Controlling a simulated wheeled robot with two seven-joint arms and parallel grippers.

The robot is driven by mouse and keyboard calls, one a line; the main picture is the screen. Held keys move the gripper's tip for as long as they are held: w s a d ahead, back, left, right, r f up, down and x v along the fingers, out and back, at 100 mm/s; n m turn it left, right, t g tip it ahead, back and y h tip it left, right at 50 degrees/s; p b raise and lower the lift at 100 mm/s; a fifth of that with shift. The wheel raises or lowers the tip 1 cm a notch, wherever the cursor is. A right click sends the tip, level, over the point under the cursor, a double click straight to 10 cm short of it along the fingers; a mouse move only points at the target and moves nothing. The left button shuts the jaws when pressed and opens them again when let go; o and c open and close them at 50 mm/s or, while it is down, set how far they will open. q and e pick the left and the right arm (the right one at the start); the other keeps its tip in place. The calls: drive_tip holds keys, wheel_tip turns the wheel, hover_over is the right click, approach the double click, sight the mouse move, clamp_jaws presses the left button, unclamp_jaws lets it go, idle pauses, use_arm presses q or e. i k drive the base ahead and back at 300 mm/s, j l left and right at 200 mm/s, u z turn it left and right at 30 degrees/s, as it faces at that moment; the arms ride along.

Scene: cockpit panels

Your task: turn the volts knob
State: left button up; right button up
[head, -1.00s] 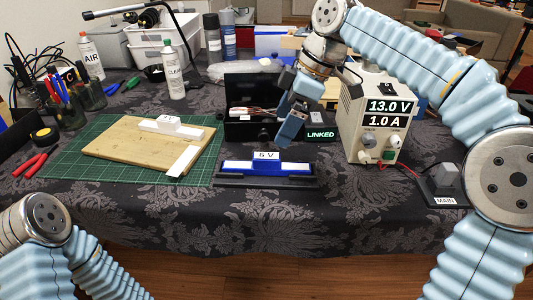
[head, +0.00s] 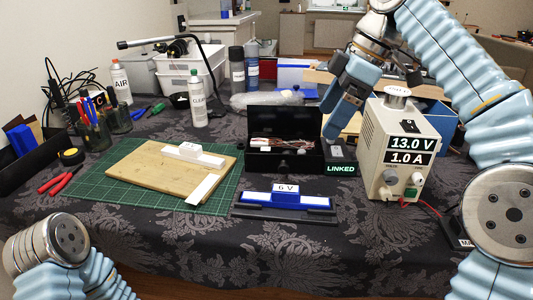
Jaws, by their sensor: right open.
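The cream power supply (head: 374,150) stands on the right of the table. Its displays read 13.0 V and 1.0 A. A round silver knob (head: 397,98) sits on its top, with lettering too small to read surely. A grey knob (head: 390,177) and a pale knob (head: 416,180) are on its front. My right gripper (head: 331,127) is open and empty, pointing down to the left of the supply, above the LINKED box (head: 341,169). It is apart from all the knobs. My left gripper is out of view; only that arm shows at lower left.
A black open box (head: 285,160) with leads lies left of the LINKED box. A blue 6 V block (head: 270,197) sits in front. A red lead (head: 425,206) runs right from the supply. A wooden board (head: 150,170) lies on the green mat (head: 95,188).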

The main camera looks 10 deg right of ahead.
sight(390, 175)
drive_tip(key=k, duration=1)
